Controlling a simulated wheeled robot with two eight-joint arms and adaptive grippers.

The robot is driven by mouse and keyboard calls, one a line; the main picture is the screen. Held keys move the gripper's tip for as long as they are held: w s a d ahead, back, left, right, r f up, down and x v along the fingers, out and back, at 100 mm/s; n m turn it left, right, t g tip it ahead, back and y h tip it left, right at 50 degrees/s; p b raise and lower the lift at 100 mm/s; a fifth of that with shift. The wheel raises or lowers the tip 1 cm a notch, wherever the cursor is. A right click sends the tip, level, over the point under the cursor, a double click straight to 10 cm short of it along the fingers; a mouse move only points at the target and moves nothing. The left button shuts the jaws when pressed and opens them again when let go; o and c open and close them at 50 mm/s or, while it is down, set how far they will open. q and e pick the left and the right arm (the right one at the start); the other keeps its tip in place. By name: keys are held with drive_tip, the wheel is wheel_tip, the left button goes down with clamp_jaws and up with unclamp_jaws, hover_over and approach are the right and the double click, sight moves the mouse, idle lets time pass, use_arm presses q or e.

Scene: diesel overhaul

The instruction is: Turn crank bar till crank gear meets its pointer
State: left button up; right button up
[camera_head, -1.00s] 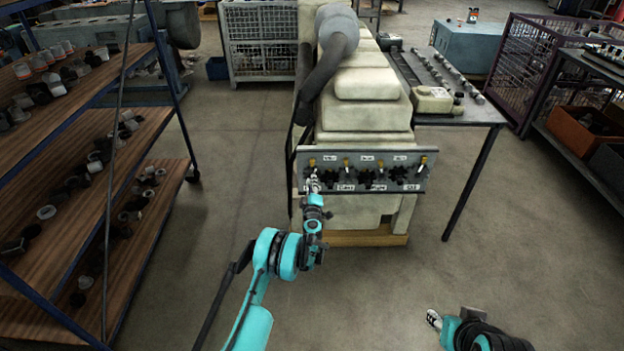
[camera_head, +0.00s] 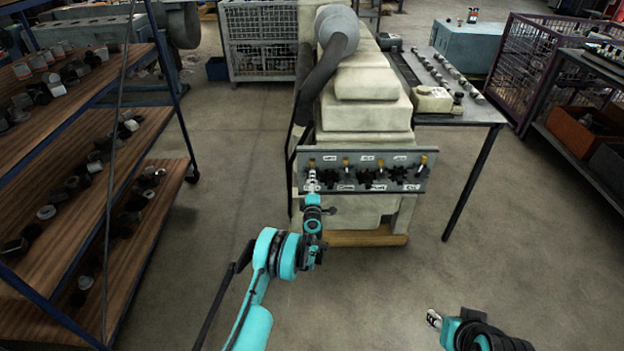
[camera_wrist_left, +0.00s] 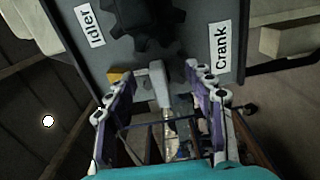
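The grey gear panel (camera_head: 430,172) stands on the front of the pale engine block. My left gripper (camera_head: 313,180) is at the panel's left end and hides much of the crank gear there. In the left wrist view my left gripper (camera_wrist_left: 161,78) is open, with its purple-and-white fingers on both sides of a pale grey bar (camera_wrist_left: 155,86), seemingly the crank bar. Gaps show beside the bar. A yellow pointer (camera_wrist_left: 115,77) lies near the left fingertip. My right gripper (camera_head: 433,318) hangs low over the floor, far from the panel.
A dark idler gear (camera_wrist_left: 145,25) sits beside the crank gear. More gears and yellow pointers line the panel to the right. A shelf rack (camera_head: 105,180) stands left, and a parts table (camera_head: 470,108) stands behind right. The floor in front of the engine is clear.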

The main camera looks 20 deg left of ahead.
use_arm(q)
drive_tip(key=v, duration=0.7)
idle(0.3)
